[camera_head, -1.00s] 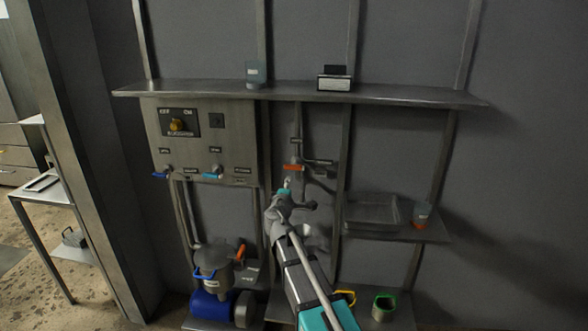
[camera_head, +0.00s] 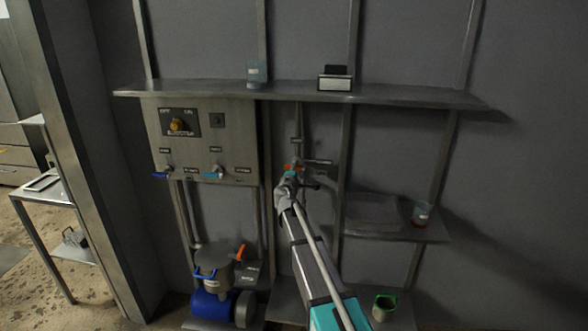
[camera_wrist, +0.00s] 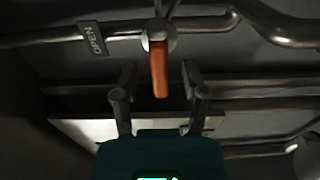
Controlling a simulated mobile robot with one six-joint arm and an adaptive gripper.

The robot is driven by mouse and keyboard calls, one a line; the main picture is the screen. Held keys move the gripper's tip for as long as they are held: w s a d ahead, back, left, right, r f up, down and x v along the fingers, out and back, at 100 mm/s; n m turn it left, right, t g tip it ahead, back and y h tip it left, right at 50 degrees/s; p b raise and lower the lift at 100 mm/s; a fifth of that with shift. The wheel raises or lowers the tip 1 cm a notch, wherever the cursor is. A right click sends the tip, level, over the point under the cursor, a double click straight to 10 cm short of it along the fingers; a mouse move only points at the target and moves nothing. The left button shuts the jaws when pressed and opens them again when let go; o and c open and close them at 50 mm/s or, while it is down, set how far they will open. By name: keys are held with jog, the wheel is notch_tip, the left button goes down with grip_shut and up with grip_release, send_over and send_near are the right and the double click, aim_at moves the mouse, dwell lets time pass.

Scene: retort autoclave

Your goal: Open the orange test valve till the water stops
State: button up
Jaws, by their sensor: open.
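The orange test valve (camera_wrist: 159,72) shows in the wrist view as an orange lever hanging from a round grey hub on a pipe. Its lower end reaches between the tips of my gripper (camera_wrist: 155,80). The two fingers stand apart on either side of the lever, with a gap on both sides. In the head view my gripper (camera_head: 290,176) is at the valve on the wall pipe and hides most of the lever. No water can be made out.
A control panel (camera_head: 225,135) with a yellow knob and blue and teal handles is to the left. A shelf (camera_head: 420,95) runs above. A tray (camera_head: 372,213) and a cup (camera_head: 421,214) stand on a low shelf to the right. Pipes (camera_wrist: 280,35) surround the valve.

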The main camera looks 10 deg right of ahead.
jog(key=shift+x, duration=1.05)
